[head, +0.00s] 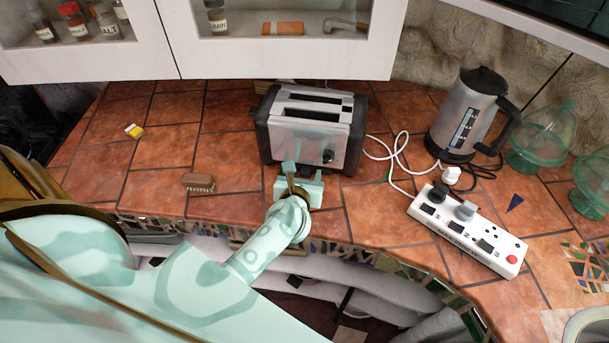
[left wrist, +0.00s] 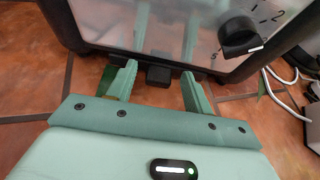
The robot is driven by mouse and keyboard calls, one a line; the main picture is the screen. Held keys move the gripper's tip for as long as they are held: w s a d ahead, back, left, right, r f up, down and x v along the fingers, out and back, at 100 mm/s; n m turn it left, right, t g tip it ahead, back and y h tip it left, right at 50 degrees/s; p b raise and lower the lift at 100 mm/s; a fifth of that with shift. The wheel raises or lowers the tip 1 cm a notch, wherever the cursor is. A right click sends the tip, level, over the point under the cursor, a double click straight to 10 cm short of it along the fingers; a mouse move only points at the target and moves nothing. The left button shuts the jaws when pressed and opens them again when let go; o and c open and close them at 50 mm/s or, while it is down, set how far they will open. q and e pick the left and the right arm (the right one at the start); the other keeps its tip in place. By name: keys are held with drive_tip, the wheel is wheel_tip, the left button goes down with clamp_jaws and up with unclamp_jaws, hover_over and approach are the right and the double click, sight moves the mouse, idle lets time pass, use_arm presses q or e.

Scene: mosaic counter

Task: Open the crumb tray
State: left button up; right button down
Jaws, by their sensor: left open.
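The silver and black toaster (head: 310,140) stands on the tiled counter, with two slots on top and a dial (head: 327,156) on its near side. In the left wrist view its shiny face (left wrist: 140,28) fills the top, with the numbered dial (left wrist: 240,38) at the right. A small dark block (left wrist: 158,76), apparently the crumb tray's tab, sticks out at the toaster's lower edge. My left gripper (head: 303,172) is just in front of the toaster. In the wrist view its fingers (left wrist: 156,78) are open, one on each side of the block, with visible gaps. My right gripper is not in view.
A brush (head: 198,182) lies left of the gripper. A white power strip (head: 468,230), a kettle (head: 463,118) and green glassware (head: 541,140) are at the right. A white cable (head: 397,150) runs beside the toaster. Cabinets (head: 290,60) hang behind. The counter left of the toaster is mostly clear.

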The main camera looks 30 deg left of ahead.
use_arm(q)
clamp_jaws()
drive_tip(key=s+d, duration=0.1)
drive_tip(key=s, duration=0.3)
drive_tip(key=s+d, duration=0.2)
drive_tip(key=s, duration=0.2)
drive_tip(key=s+d, duration=0.2)
drive_tip(key=s, duration=0.2)
drive_tip(key=shift+s, duration=0.15)
unclamp_jaws()
drive_tip(key=v, duration=1.2)
